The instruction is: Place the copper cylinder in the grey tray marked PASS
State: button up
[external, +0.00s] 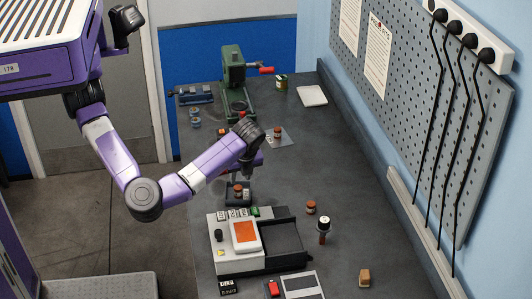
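Several small copper-brown cylinders are in the external view. One cylinder (311,207) stands alone on the bench, right of the white instrument. Another (238,189) sits on a small dark block below my gripper. A third (277,134) stands on a light grey plate (288,143) farther back. I cannot tell which is the task's cylinder. No PASS marking is legible; a dark grey open tray (284,239) adjoins the instrument. My gripper (236,173) points down just above the dark block, partly hidden by my wrist. Its fingers are too small to read.
The white instrument (226,253) with an orange screen stands at the front. A black-and-white knobbed post (323,230) and a tan block (364,278) stand to its right. A green press (234,75) is at the back. The bench's right middle is clear beside the pegboard wall (420,110).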

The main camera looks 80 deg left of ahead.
jog(key=shift+v, duration=1.55)
jog(key=shift+f, duration=0.1)
